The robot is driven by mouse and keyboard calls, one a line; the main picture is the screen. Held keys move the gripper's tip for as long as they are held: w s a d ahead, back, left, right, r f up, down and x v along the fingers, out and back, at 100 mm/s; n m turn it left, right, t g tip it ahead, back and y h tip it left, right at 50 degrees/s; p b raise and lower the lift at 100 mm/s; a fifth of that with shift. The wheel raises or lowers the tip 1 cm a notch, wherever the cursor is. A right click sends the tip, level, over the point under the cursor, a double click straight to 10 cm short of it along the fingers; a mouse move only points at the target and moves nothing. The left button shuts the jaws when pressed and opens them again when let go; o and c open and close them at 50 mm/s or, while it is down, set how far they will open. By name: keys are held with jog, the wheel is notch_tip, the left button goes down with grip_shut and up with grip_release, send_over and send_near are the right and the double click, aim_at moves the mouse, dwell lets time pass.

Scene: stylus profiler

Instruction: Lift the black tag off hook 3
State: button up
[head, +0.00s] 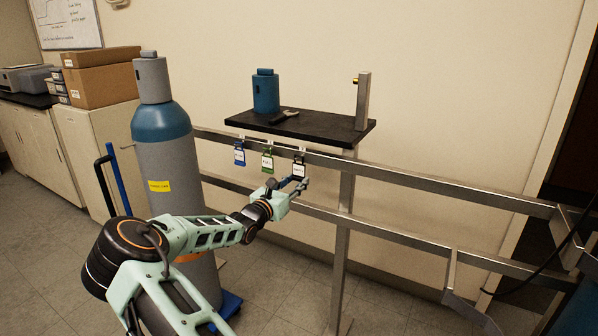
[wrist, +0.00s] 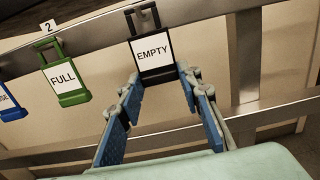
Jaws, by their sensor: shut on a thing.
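The black tag (head: 298,171) hangs at the right end of a row of tags on the rail below the black shelf. In the wrist view the black tag (wrist: 153,54) reads "EMPTY" and its loop is up against the rail. My gripper (head: 295,183) reaches it from below. In the wrist view my gripper (wrist: 158,80) has its blue-padded fingers at the two sides of the tag's lower end, shut on it.
A green "FULL" tag (wrist: 66,78) hangs close on the left under label 2, with a blue tag (head: 239,154) beyond it. The shelf (head: 330,127) juts out above. A gas cylinder (head: 165,130) stands left, and a lower rail (head: 400,236) runs below.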

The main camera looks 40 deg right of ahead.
jog(key=shift+r, duration=0.2)
grip_shut()
jog(key=shift+r+p, duration=0.35)
jog(key=shift+p, duration=0.2)
jog(key=p+v, duration=0.3)
jog(key=v, duration=0.5)
dwell(0.5)
